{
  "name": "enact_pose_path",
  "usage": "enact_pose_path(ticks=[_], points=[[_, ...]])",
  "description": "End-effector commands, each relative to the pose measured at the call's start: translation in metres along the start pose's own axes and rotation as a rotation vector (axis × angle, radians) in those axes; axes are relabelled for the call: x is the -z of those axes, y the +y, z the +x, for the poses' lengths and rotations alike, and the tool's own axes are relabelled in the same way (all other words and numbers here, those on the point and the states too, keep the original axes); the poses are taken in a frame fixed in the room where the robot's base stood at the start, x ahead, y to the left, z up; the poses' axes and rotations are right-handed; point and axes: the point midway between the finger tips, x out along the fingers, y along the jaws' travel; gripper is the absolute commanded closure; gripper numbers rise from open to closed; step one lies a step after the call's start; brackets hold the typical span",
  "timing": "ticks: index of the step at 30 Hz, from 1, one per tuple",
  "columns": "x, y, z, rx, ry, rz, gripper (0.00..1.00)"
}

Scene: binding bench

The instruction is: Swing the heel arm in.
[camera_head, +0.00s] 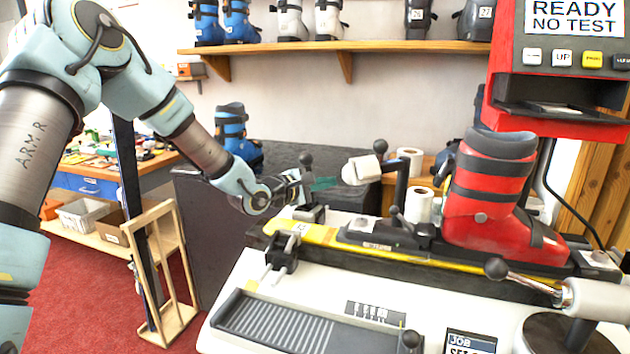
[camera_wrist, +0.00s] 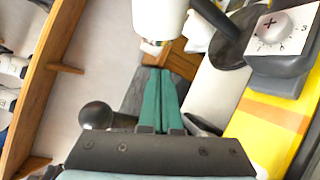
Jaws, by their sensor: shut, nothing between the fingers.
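An arm with a white cylindrical head (camera_head: 364,169) and a black ball knob (camera_head: 380,146) stands on a dark post at the heel side of the red ski boot (camera_head: 490,195). I take it for the heel arm; no label on it is readable. The white head also shows at the top of the wrist view (camera_wrist: 160,18). My gripper (camera_head: 324,184) is left of that head, its teal fingers shut and empty. In the wrist view the fingertips (camera_wrist: 160,75) point towards the white head, with a gap. Another black ball (camera_head: 305,158) stands close by my gripper.
A second white arm (camera_head: 595,298) with a ball handle (camera_head: 497,268) is at front right. A dial (camera_wrist: 272,27) shows in the wrist view. The red console (camera_head: 560,80) reads READY NO TEST. A ribbed tray (camera_head: 300,325) is in front.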

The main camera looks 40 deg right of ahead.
Motion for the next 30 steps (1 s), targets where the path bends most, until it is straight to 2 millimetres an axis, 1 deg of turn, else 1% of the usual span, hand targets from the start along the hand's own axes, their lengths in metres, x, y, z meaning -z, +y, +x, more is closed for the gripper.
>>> enact_pose_path(ticks=[1,7,23,30], points=[[-0.010,0.004,-0.004,0.000,-0.002,0.003,1.00],[-0.026,0.002,-0.010,0.000,0.000,0.003,1.00],[-0.029,0.000,-0.012,-0.004,0.006,0.001,1.00],[-0.036,-0.004,-0.015,-0.022,0.042,-0.005,1.00]])
